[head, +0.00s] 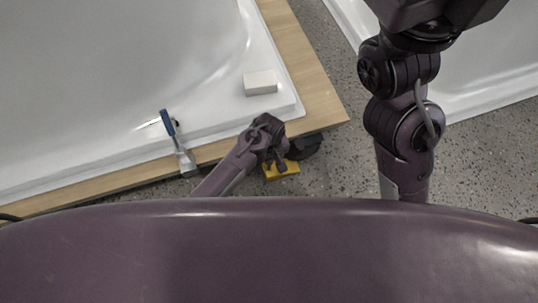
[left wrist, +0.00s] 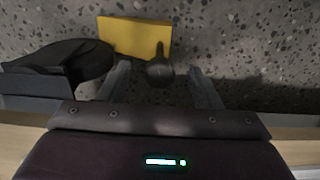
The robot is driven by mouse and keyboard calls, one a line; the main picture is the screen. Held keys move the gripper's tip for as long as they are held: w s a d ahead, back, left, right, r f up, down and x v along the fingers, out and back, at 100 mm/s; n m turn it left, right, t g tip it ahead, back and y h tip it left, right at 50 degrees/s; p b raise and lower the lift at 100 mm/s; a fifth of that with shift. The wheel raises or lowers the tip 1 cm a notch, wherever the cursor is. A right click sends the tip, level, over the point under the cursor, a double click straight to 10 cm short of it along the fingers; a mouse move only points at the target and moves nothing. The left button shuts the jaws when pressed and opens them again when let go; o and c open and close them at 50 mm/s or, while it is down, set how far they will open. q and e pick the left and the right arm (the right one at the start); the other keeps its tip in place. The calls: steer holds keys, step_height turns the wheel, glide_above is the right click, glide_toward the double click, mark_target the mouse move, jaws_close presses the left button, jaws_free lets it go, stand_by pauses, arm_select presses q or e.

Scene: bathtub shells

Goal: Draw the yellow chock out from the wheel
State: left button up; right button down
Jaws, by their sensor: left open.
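The yellow chock (head: 289,172) lies on the speckled floor by the tub's corner, against or close to the dark wheel (head: 309,145). In the left wrist view the chock (left wrist: 133,36) is a flat yellow block, and a dark rounded knob (left wrist: 160,72) rises at its near right side. The wheel (left wrist: 80,62) shows on the left there. My left gripper (left wrist: 160,70) is open, with one finger on each side of the knob and gaps visible. In the head view my left gripper (head: 277,161) partly covers the chock. My right gripper is out of view.
A white tub shell (head: 100,90) with a wooden rim (head: 312,85) fills the left. A white block (head: 260,82) and a blue-handled tool (head: 168,122) lie on its ledge. Another white shell (head: 490,70) stands at right. Bare floor (head: 340,160) lies right of the chock.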

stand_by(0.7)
arm_select(q)
steer(key=shift+p, duration=0.35)
steer(key=c, duration=1.1)
steer(key=shift+s+a+r+p, duration=0.1)
steer(key=shift+s+a+p, duration=0.25)
steer(key=shift+a+p, duration=0.7)
steer(key=shift+s+a+r+p, duration=0.1)
steer(key=shift+s+a+p, duration=0.3)
steer(key=shift+a+p, duration=0.65)
steer(key=shift+s+a+p, duration=0.35)
steer(key=shift+a+p, duration=0.45)
steer(key=shift+a, duration=0.45)
steer(key=shift+c, duration=0.2)
steer(key=shift+r, duration=0.1)
